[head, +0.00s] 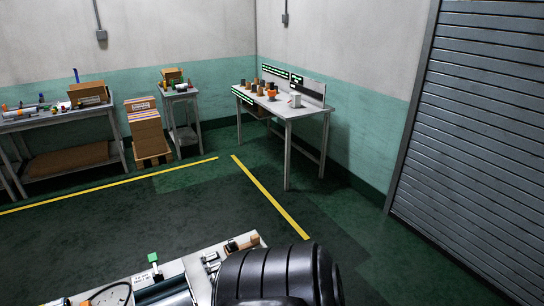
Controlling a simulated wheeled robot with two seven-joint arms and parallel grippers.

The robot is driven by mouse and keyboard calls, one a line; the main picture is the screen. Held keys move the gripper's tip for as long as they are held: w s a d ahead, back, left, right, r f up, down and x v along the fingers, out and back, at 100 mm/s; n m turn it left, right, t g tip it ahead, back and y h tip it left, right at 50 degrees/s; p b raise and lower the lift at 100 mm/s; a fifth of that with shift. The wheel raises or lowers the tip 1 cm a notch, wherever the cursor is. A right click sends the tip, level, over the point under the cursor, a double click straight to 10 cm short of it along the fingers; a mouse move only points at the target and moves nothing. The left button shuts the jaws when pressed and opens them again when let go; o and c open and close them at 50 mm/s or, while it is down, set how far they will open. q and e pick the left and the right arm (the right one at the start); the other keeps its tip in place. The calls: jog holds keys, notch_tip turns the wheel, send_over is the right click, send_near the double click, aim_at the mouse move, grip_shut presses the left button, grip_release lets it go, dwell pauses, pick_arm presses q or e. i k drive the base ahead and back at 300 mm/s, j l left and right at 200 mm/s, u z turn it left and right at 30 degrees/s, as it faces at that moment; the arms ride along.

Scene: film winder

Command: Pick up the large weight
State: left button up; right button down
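I cannot clearly make out a large weight. Several small dark, brown and orange objects stand on the grey worktable (304,112) in the back right corner, among them an orange piece (271,91) and a white piece (295,100); they are too small to tell whether one is the large weight. Neither of my grippers is in view. A black ribbed shape at the bottom centre hides part of the near machine.
A machine with a white top (205,262) is close at the bottom. Along the left wall stand a cluttered bench (40,123), stacked cartons (144,130) on a pallet and a small table (180,94). Yellow lines (268,195) mark the open green floor. A grey shutter (480,130) is right.

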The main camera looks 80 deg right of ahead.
aim_at(232, 246)
jog(key=z, duration=2.3)
jog(key=i+l+z, duration=0.1)
jog(key=l+z, duration=0.3)
jog(key=i+l+z, duration=0.15)
jog(key=z, duration=0.25)
jog(key=i+l+z, duration=0.2)
jog(key=z, duration=0.15)
jog(key=i+l+z, duration=0.25)
jog(key=z, duration=0.15)
jog(key=i+l+z, duration=0.15)
jog(key=i+z, duration=0.3)
jog(key=i+u, duration=0.25)
jog(key=u, duration=0.15)
jog(key=i+l+u, duration=0.1)
jog(key=i+u, duration=0.2)
jog(key=u, duration=0.15)
jog(key=i+u, duration=0.15)
jog(key=u, duration=0.3)
jog(key=i+u, duration=0.15)
jog(key=u, duration=0.3)
jog(key=i+u, duration=0.15)
jog(key=u, duration=0.3)
jog(key=i+l+u, duration=0.1)
jog(key=u, duration=0.35)
jog(key=i+l+u, duration=0.15)
jog(key=u, duration=0.3)
jog(key=i+l+u, duration=0.25)
jog(key=u, duration=0.2)
jog(key=i+l+u, duration=0.25)
jog(key=u, duration=0.2)
